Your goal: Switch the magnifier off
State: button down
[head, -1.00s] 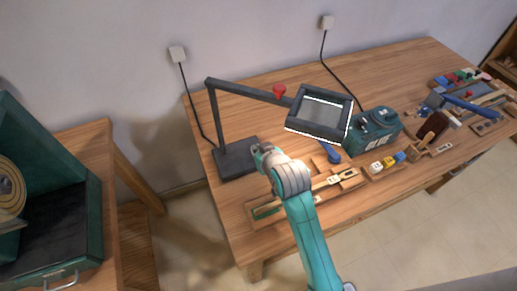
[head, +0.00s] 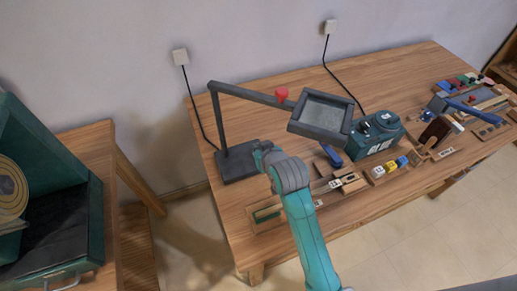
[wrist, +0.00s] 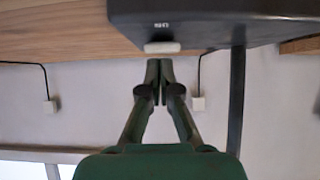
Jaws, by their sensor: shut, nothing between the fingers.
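The magnifier is a dark grey lamp on a jointed arm. Its rectangular head (head: 322,113) hangs over the table, and its frame is unlit. Its base (head: 236,163) stands at the table's left end and also fills the upper right of the wrist view (wrist: 215,22). A pale switch (wrist: 162,47) sits on the base's near face, beside a small white label. My gripper (wrist: 159,66) is shut and empty, its tips just short of or at the switch; contact is unclear. In the head view my gripper (head: 262,150) is beside the base, and the switch is hidden.
The magnifier's arm (head: 250,95) spans above my gripper. A red knob (head: 282,95) is on it. A green box (head: 376,135), wooden parts and tools cover the table's right side. A cable runs from the base to a wall socket (head: 180,57).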

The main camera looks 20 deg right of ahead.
jog(key=v, duration=1.2)
dwell(0.4)
